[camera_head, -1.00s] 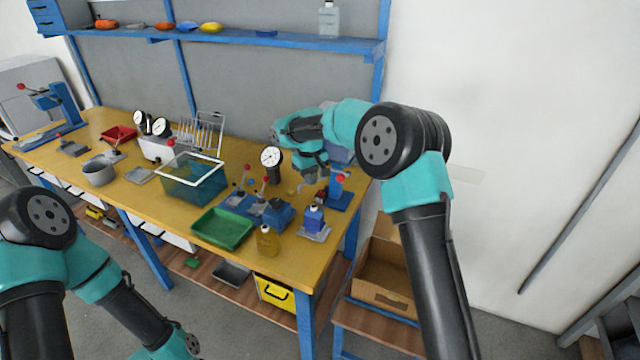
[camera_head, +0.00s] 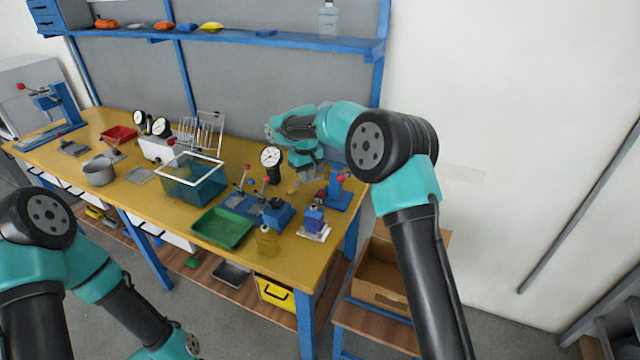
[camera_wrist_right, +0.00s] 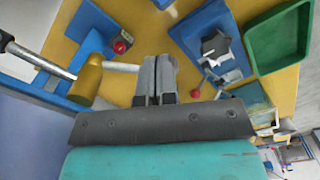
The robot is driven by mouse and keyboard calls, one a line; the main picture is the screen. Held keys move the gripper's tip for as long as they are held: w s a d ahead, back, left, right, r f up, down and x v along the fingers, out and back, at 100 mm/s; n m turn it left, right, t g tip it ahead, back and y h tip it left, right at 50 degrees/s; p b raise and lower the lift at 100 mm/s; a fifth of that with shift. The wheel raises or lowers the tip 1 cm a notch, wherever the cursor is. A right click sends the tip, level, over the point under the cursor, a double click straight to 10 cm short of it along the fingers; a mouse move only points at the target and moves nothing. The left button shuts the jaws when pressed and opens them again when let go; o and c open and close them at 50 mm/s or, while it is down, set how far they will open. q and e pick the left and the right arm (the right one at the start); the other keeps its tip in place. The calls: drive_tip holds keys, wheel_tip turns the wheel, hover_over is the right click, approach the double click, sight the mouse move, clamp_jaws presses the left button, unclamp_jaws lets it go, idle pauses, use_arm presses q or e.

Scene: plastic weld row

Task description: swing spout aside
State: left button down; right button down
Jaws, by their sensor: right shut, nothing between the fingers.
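In the right wrist view a short brass-yellow cylinder (camera_wrist_right: 87,82) has a pale rod (camera_wrist_right: 120,67) sticking out toward my fingers; this looks like the spout, but I cannot be sure. My right gripper (camera_wrist_right: 156,68) is shut and empty, its fingertips just beside the rod's end. I cannot tell whether they touch it. In the head view my right gripper (camera_head: 308,176) hangs low over the bench's right end, beside the blue lever press (camera_head: 341,194). A small yellow piece (camera_head: 293,189) shows just below it. My left gripper is out of the picture.
A dial gauge (camera_head: 271,158) stands left of my right gripper. A cardboard box (camera_head: 383,285) sits below.

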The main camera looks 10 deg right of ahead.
drive_tip(key=shift+w, duration=0.1)
drive_tip(key=shift+w+a, duration=0.25)
drive_tip(key=shift+w, duration=0.4)
drive_tip(key=shift+w+a, duration=0.1)
drive_tip(key=shift+w, duration=0.65)
drive_tip(key=shift+w, duration=0.4)
drive_tip(key=shift+r, duration=0.1)
drive_tip(key=shift+s, duration=0.1)
idle(0.3)
